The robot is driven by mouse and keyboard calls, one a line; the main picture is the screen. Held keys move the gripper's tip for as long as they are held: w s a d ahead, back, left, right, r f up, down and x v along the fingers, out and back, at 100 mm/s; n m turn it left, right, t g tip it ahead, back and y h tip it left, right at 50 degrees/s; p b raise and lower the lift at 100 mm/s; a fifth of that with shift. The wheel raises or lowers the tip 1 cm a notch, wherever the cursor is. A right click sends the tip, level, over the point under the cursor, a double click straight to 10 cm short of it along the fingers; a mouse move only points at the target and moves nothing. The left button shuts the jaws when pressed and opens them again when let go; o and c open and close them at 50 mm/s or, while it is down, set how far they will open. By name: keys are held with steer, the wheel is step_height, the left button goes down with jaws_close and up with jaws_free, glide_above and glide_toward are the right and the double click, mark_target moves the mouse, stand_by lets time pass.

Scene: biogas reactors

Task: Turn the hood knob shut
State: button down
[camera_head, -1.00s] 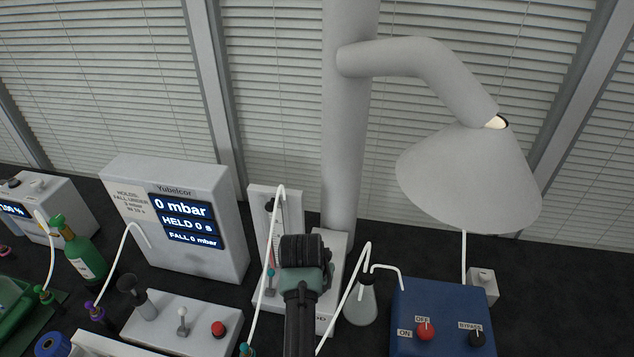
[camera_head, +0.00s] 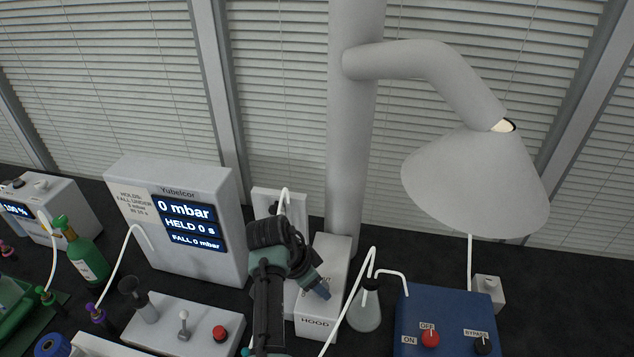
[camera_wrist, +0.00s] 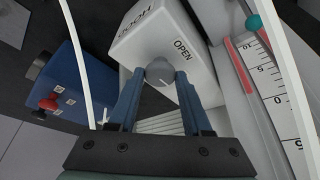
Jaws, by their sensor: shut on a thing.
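The hood box (camera_head: 314,325) is a white block labelled HOOD at the foot of the grey duct in the head view; the wrist view shows its white face (camera_wrist: 150,35) with the words HOOD and OPEN. The round grey hood knob (camera_wrist: 160,70) sits on that face, with a pale pointer line on it. My gripper (camera_wrist: 160,78) has its two blue fingers closed on either side of the knob. In the head view, my gripper (camera_head: 323,290) reaches down to the box and hides the knob.
A flask (camera_head: 366,308) with white tubing stands just right of the hood box. A blue box (camera_head: 450,310) with red and black knobs is further right. A scale column (camera_wrist: 270,90) stands close beside my gripper. A pressure display (camera_head: 185,225) is left.

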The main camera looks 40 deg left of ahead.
steer(key=shift+r, duration=0.1)
stand_by(0.3)
steer(key=shift+c, duration=1.7)
jaws_free()
steer(key=b+v, duration=0.1)
steer(key=v, duration=1.2)
steer(key=shift+b, duration=0.4)
